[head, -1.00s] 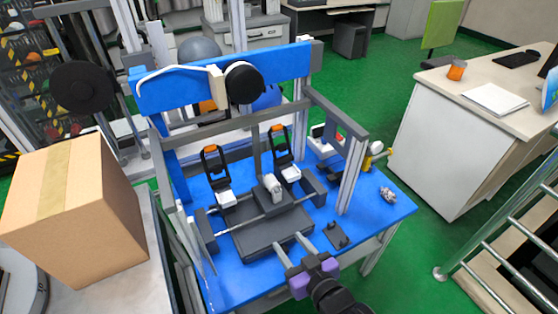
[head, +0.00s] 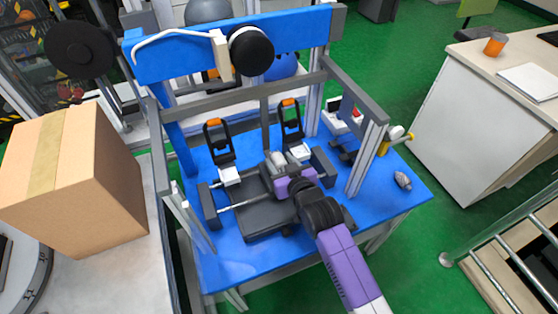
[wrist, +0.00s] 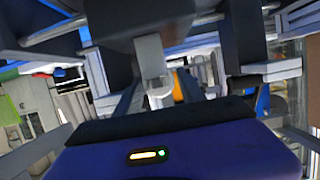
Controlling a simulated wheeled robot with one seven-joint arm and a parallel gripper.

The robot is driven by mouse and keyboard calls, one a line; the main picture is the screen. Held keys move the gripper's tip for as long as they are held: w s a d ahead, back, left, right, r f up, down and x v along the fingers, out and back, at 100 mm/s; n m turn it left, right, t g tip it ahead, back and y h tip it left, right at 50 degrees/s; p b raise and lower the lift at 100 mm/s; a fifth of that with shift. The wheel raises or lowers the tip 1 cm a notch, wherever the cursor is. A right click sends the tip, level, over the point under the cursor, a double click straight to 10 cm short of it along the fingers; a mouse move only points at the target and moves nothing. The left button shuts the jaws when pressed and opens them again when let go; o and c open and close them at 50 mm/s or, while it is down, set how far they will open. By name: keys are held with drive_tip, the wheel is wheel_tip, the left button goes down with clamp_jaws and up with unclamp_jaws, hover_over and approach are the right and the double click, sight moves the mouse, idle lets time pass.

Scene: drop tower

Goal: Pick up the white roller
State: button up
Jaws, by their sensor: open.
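The white roller (head: 279,160), a short pale cylinder, sits on the dark carriage (head: 262,224) in the middle of the blue-topped rig. My gripper (head: 286,173) is open at the roller, with its purple body just in front of it and hiding part of it. In the wrist view, a pale grey piece (wrist: 150,56), probably the roller, shows ahead, between the open fingers of my gripper (wrist: 160,88). I cannot tell whether the fingers touch it.
Two upright clamps with orange tops, the left one (head: 217,143) and the right one (head: 291,118), stand just behind. Grey frame posts and a crossbar (head: 240,92) surround the work area. A small grey part (head: 402,180) lies on the blue table (head: 385,208) at right.

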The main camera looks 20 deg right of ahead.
drive_tip(key=shift+w+f, duration=0.2)
drive_tip(key=shift+w, duration=0.25)
clamp_jaws()
drive_tip(key=shift+r, duration=0.1)
